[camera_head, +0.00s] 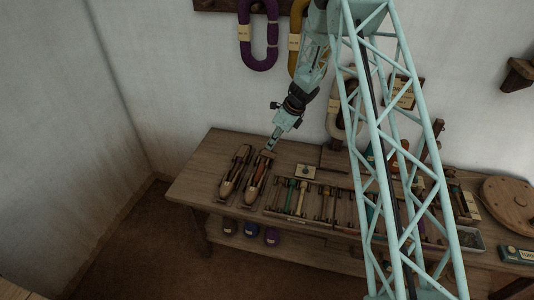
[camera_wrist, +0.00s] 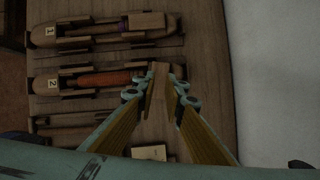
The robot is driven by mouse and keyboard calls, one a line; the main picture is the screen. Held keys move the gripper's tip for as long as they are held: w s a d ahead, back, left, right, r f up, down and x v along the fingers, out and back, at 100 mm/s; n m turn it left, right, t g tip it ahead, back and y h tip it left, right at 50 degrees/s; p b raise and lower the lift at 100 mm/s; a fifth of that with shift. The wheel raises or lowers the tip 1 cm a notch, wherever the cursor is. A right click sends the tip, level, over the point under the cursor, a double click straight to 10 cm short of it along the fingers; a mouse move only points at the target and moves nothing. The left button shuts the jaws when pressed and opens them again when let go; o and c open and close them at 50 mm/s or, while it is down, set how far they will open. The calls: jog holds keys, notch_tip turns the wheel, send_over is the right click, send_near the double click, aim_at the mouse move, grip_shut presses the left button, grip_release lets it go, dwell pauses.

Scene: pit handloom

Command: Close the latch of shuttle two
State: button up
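Shuttle two (camera_wrist: 53,82), a wooden boat-shaped shuttle with a "2" label and an orange-red pirn (camera_wrist: 100,80), lies on the wooden bench. It is the right one of the two shuttles in the head view (camera_head: 252,191). A wooden piece, apparently its latch (camera_wrist: 158,82), stands up at the shuttle's right end in the wrist view. My gripper (camera_wrist: 160,98) is open, with a fingertip on either side of this piece. Whether the fingers touch it I cannot tell. In the head view my gripper (camera_head: 270,146) is over the shuttle's far end.
Shuttle one (camera_wrist: 85,30), labelled "1", lies parallel beside shuttle two. A small block with a pale label (camera_head: 306,171) and a tray of several coloured bobbins (camera_head: 300,198) are to the right on the bench (camera_head: 205,170). The wall is close behind.

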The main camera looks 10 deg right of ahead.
aim_at(266, 153)
jog(key=shift+b+x, duration=0.65)
jog(key=shift+x, duration=2.55)
jog(key=shift+c, duration=0.2)
grip_shut()
